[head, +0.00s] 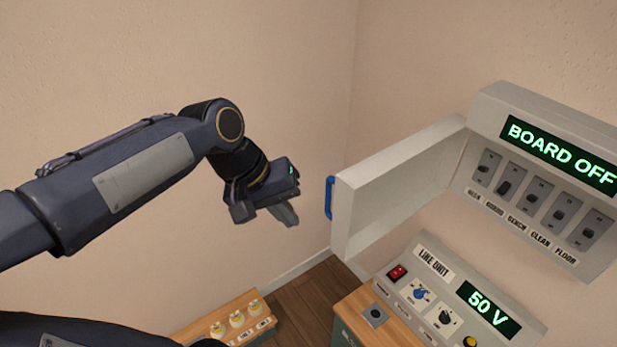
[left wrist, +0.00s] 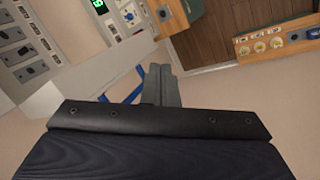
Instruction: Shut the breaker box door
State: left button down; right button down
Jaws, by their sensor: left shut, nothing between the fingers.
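The breaker box (head: 545,190) is on the wall at the right of the head view, with a row of switches and a lit "BOARD OFF" display. Its pale grey door (head: 400,185) stands wide open, swung out to the left. A blue handle (head: 329,197) is on the door's free edge. My left gripper (head: 287,216) is shut and empty, left of the handle with a small gap showing in the head view. In the left wrist view the blue handle (left wrist: 128,93) appears beside the closed fingers (left wrist: 161,86), partly hidden. My right gripper is not in view.
A "LINE UNIT" console (head: 445,295) showing "50 V" stands below the box and door. A low wooden shelf (head: 225,318) with several yellow-white knobs is at the bottom. The wall corner and floor behind the gripper are clear.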

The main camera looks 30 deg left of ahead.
pick_arm(q)
jog(key=w+a+r+n+g+y+p, duration=0.1)
jog(key=w+a+r+n+g, duration=0.15)
jog(key=w+a+n, duration=0.4)
jog(key=w+a+r+n+g+p, duration=0.2)
jog(key=w+r+n, duration=0.1)
jog(key=w, duration=0.6)
jog(key=s+d+f, duration=0.1)
jog(key=d+f, duration=0.5)
jog(key=f, duration=0.4)
jog(key=shift+d, duration=0.3)
jog(key=shift+s+t, duration=0.1)
jog(key=shift+t, duration=0.15)
